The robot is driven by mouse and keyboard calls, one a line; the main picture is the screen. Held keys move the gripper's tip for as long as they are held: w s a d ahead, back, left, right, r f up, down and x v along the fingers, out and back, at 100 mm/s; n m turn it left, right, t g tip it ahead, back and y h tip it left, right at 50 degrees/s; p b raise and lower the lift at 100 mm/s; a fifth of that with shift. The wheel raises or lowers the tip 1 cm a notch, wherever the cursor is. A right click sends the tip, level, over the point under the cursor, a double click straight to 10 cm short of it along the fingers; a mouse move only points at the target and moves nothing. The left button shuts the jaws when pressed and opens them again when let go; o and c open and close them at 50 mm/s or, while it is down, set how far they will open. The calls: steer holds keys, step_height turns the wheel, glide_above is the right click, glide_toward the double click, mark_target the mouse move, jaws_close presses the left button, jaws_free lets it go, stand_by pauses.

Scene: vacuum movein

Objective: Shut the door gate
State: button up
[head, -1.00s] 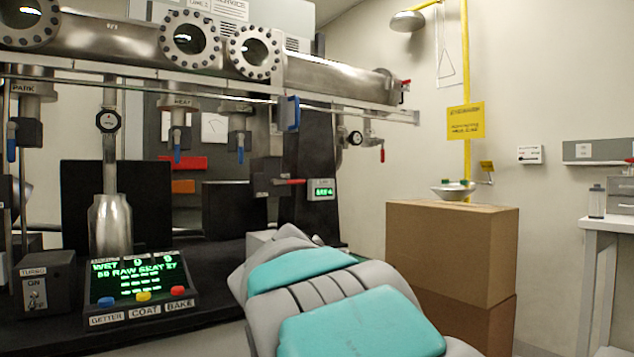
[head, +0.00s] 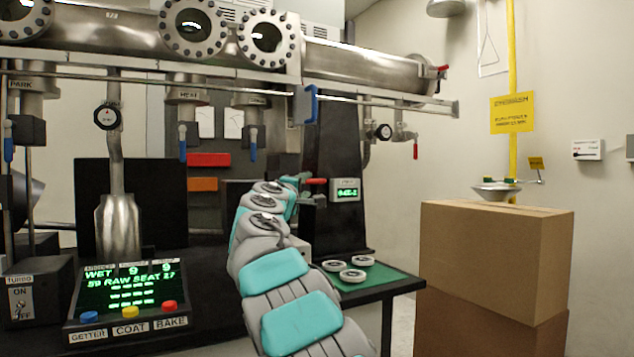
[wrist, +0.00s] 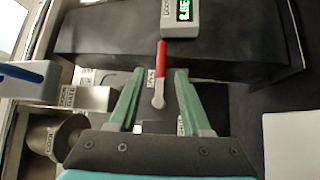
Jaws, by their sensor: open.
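A red-handled lever (wrist: 161,62) with a metal pivot is in the middle of the wrist view, handle toward the top. It also shows in the head view (head: 316,181), beside a grey box with a green display (head: 345,189). That box is at the top of the wrist view (wrist: 180,18). I cannot read the small labels, so I cannot confirm that this lever works the door gate. My gripper (wrist: 160,78) is open, its two green fingers on either side of the lever with gaps to it. In the head view my arm hides most of my gripper.
A blue handle (head: 311,104) hangs from the front rail, and shows at left in the wrist view (wrist: 22,76). A green-topped table (head: 388,279) with small round parts stands right of my arm. Cardboard boxes (head: 490,260) stand farther right. A control panel (head: 130,290) is at left.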

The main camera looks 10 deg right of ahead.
mark_target(315, 182)
steer(key=p+x, duration=0.3)
steer(key=x, duration=0.3)
steer(key=shift+w+d, duration=0.35)
steer(key=shift+w, duration=0.15)
jaws_close()
steer(key=shift+f, duration=0.1)
stand_by(1.1)
